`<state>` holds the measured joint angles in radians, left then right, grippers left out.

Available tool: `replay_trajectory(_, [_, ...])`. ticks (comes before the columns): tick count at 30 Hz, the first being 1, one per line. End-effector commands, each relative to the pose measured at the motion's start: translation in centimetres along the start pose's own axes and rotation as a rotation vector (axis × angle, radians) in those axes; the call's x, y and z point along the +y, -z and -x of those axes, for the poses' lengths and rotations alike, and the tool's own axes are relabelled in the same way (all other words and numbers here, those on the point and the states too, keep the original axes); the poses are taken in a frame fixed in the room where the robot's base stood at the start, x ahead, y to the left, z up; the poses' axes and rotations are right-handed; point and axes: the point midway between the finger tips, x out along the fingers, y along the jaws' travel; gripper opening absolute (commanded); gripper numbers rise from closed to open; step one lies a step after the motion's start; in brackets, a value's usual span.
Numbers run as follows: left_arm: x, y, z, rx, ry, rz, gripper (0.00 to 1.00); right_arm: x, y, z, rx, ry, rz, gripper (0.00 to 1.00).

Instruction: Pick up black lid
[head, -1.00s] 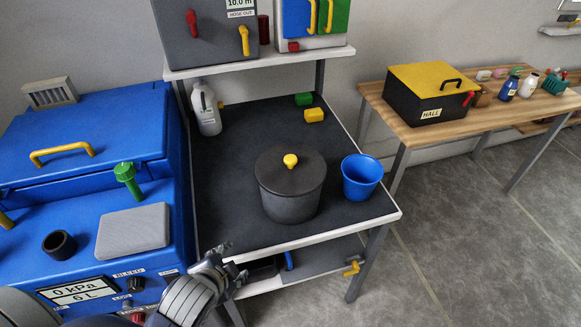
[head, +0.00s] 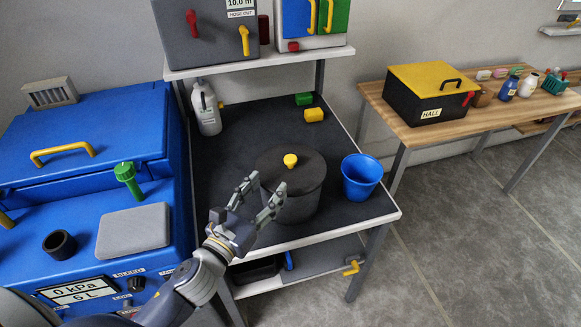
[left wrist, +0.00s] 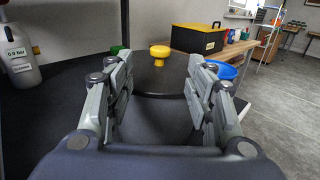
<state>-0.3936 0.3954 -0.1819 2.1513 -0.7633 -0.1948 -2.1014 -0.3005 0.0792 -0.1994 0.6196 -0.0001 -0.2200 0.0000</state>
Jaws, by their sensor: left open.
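The black lid (head: 276,170) with a yellow knob (head: 290,160) lies on a dark round pot (head: 300,207) on the workbench. In the left wrist view the yellow knob (left wrist: 159,52) shows beyond and between the fingers, above the lid (left wrist: 165,78). My left gripper (head: 262,192) is open and empty, at the front left side of the pot, below the knob's height in the picture. Its fingers (left wrist: 160,80) point toward the pot. Whether a finger touches the pot I cannot tell. My right gripper is not in view.
A blue bucket (head: 361,177) stands close to the pot's right. A blue machine (head: 85,215) borders the bench on the left.

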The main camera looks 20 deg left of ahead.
Motion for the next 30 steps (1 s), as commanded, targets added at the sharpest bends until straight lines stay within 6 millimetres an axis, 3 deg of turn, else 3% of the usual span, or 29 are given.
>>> replay_trajectory(9, [0.0, -0.2, -4.1, -0.002, 0.0, -0.002, 0.49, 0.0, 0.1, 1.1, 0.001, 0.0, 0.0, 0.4])
replay_trajectory(17, [0.0, -0.1, -5.6, -0.001, -0.001, -0.001, 0.49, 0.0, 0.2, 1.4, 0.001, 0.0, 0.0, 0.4])
replay_trajectory(30, [-0.1, 0.0, -10.3, 0.001, -0.001, 0.001, 0.49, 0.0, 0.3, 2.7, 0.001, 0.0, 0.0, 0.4])
